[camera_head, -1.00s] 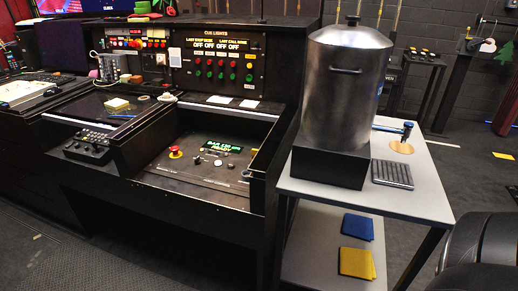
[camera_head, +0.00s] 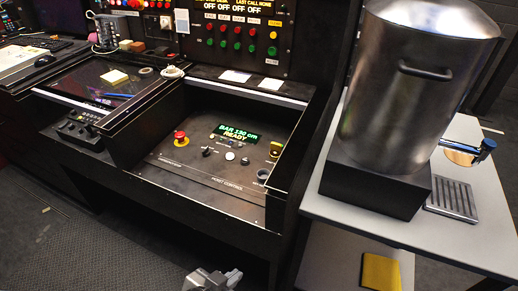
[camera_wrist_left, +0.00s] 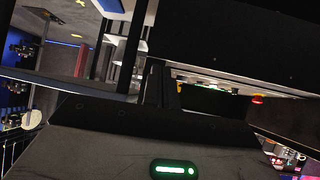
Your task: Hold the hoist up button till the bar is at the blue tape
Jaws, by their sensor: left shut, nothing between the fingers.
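The hoist control panel (camera_head: 190,175) is a dark sloped surface in the console. Its green display (camera_head: 236,133) reads "BAR", a number that looks like 130 cm, and "READY". A red mushroom button (camera_head: 180,137), a black knob (camera_head: 207,151), a white button (camera_head: 230,156) and a dark button (camera_head: 245,161) sit there. Which one is hoist up is too small to read. My left gripper (camera_head: 212,279) is shut and empty at the bottom edge, in front of and below the panel, touching no button. The bar and blue tape are not visible. My right gripper is out of view.
A steel urn (camera_head: 410,90) on a black box stands on a grey side table (camera_head: 330,205) right of the panel. A cue light panel (camera_head: 240,35) rises behind. The console's raised front edge (camera_head: 190,215) lies between my left gripper and the buttons. Floor at left is clear.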

